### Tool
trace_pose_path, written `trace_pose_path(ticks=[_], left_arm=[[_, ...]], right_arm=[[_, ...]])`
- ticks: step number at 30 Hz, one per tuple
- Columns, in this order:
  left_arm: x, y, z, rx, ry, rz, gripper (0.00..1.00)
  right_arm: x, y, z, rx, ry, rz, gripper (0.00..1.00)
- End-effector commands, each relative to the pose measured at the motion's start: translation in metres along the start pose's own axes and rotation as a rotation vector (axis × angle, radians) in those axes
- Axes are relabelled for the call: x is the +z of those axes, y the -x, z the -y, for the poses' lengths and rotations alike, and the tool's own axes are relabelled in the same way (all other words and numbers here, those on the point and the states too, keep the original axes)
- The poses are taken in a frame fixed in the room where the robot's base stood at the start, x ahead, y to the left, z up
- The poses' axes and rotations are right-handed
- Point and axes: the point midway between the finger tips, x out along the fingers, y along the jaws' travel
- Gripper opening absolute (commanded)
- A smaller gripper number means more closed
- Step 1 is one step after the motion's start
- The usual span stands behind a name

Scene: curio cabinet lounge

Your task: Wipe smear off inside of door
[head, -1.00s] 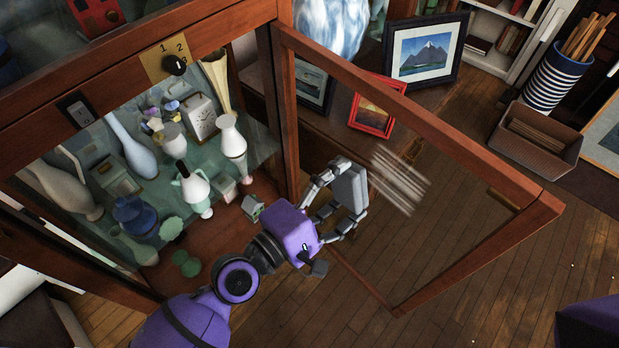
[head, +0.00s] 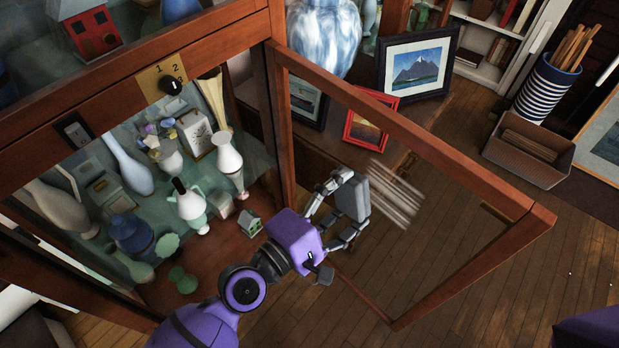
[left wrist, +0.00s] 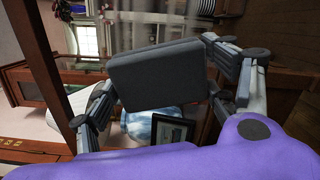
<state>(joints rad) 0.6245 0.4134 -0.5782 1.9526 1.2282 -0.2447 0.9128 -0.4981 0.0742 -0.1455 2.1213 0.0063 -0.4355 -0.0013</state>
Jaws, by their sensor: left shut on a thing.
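The cabinet door (head: 470,166) stands open, a glass pane in a brown wooden frame. A whitish streaked smear (head: 396,194) is on its glass, near the middle. My left gripper (head: 350,212) is shut on a dark grey block-shaped wiping pad (head: 353,197), just left of the smear on the inner side of the door. The pad also shows in the left wrist view (left wrist: 158,73), between the two fingers. I cannot tell whether the pad touches the glass. My right gripper is not in view.
The open cabinet holds several vases, a white clock (head: 194,134) and a small green house (head: 250,223) near the shelf edge. Framed pictures (head: 417,64) stand behind the door. A brown box (head: 527,150) and a striped bin (head: 546,88) are at the right. Floor lies beyond the glass.

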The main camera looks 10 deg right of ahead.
Motion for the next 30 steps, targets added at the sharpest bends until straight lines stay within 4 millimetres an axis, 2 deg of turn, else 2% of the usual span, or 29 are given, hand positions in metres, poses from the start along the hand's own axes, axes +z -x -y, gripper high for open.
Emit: trace_pose_path(ticks=[30], left_arm=[[0.001, -0.018, 0.0, 0.0, 0.001, 0.001, 0.36]], right_arm=[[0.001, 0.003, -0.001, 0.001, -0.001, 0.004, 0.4]])
